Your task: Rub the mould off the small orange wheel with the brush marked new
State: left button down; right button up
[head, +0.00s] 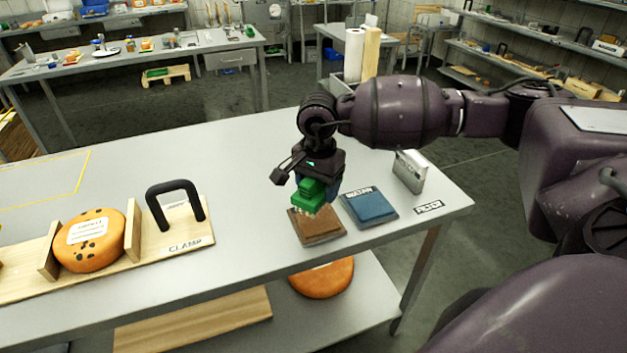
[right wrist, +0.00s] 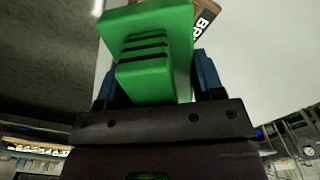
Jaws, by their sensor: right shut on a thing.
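An orange wheel (head: 92,240) with dark mould spots and a white label sits between the upright boards of the wooden clamp (head: 188,226) at the left of the table. My right gripper (head: 314,183) is shut on a green brush (head: 309,199), bristles down, over the brown pad (head: 320,236). I cannot tell whether the bristles touch the pad. The right wrist view shows the green brush (right wrist: 150,45) between the fingers, with dark stripes on its block. I cannot read a "new" mark on it. My left gripper is out of view.
The clamp has a black handle (head: 175,188). Another orange wheel (head: 322,277) lies on the lower shelf. The table between clamp and pads is clear.

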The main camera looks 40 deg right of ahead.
aim_at(317, 220)
jog(key=shift+f, duration=0.75)
jog(key=shift+f+b, duration=0.55)
jog(key=shift+f, duration=0.65)
jog(key=shift+f+b, duration=0.5)
jog(key=shift+f, duration=0.35)
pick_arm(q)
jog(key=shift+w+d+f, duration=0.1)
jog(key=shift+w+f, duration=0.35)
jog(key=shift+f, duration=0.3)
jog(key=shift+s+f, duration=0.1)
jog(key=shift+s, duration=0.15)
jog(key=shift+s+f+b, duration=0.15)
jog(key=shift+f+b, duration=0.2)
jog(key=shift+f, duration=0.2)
pick_arm(e)
jog(key=shift+f, duration=0.55)
